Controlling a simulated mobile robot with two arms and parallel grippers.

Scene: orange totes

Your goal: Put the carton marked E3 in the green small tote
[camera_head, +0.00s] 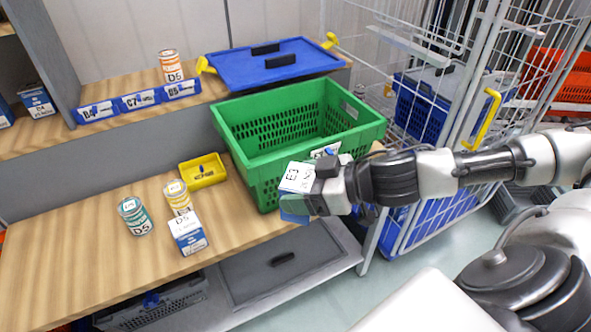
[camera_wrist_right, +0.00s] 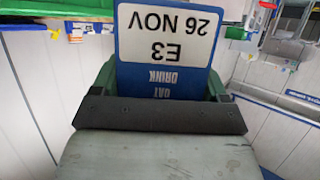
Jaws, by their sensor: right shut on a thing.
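The carton marked E3 (camera_head: 296,177) is blue with a white label on its upper part. My right gripper (camera_head: 312,198) is shut on it and holds it at the near right side of the green tote (camera_head: 262,182). In the right wrist view the E3 carton (camera_wrist_right: 165,50) shows its label upside down, reading E3 and 26 NOV, above the dark gripper edge (camera_wrist_right: 160,115). My left gripper is not in view.
A yellow bin (camera_head: 203,171), a green D5 can (camera_head: 135,216), a yellow can (camera_head: 178,196) and a blue-white D5 carton (camera_head: 188,236) stand left of the tote. A blue lidded tote (camera_head: 272,63) is behind it. A wire cage (camera_head: 478,90) stands on the right.

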